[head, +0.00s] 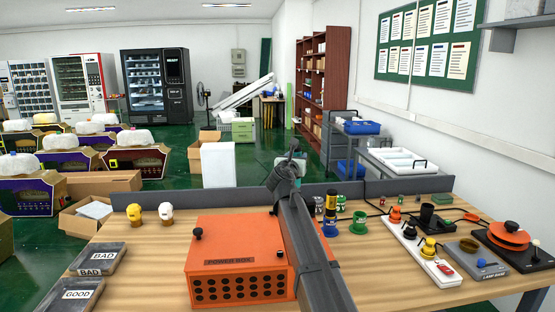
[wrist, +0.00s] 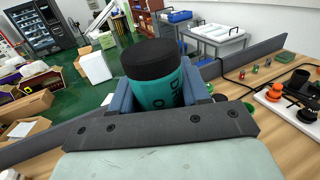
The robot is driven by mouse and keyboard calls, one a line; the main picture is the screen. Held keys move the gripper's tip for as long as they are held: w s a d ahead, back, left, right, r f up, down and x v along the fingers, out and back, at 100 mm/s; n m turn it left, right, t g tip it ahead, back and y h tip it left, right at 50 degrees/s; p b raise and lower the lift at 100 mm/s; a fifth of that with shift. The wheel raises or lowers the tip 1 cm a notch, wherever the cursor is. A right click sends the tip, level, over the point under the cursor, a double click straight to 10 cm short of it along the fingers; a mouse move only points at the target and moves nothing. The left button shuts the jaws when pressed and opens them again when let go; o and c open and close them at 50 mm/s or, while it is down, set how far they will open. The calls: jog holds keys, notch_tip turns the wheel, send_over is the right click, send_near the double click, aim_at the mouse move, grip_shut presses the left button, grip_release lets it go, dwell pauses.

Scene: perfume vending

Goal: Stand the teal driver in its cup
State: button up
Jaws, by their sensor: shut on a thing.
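The teal driver (wrist: 158,88), with a black round end and dark lettering, is between the blue-grey fingers of my gripper (wrist: 160,94) in the wrist view. My gripper is shut on it and holds it above the table. In the head view my arm hides most of the gripper, and I cannot make out the driver there. A blue cup (head: 330,229) holds a black and yellow item, and a green cup (head: 359,224) stands to its right. I cannot pick out a teal cup; my arm covers part of the table there.
An orange power box (head: 235,262) stands left of my arm. Two trays marked BAD (head: 122,262) and GOOD (head: 98,292) lie at the left. A white power strip (head: 418,250) and a lamp base (head: 478,262) are at the right. A low grey ledge (head: 225,196) runs along the back edge.

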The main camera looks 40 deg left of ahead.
jog(key=w+d+m+h, duration=0.2)
jog(key=w+d, duration=0.4)
jog(key=d, duration=0.1)
jog(key=w+d+f+m+h, duration=0.1)
jog(key=w+d+f, duration=0.1)
jog(key=w+f, duration=0.2)
jog(key=w+d+f+t+h, duration=0.1)
jog(key=w+d+f+h, duration=0.1)
jog(key=w, duration=0.8)
jog(key=w+d+f+m+h, duration=0.1)
jog(key=w+d+f+h, duration=0.1)
jog(key=w+d+f, duration=0.2)
jog(key=shift+w+d+f+m, duration=0.2)
jog(key=shift+w+f+m, duration=0.1)
jog(key=shift+w+f, duration=1.35)
notch_tip(320, 180, down, 8)
jog(key=shift+r, duration=0.2)
dwell(2.3)
jog(key=o, duration=1.3)
jog(key=shift+o, duration=0.2)
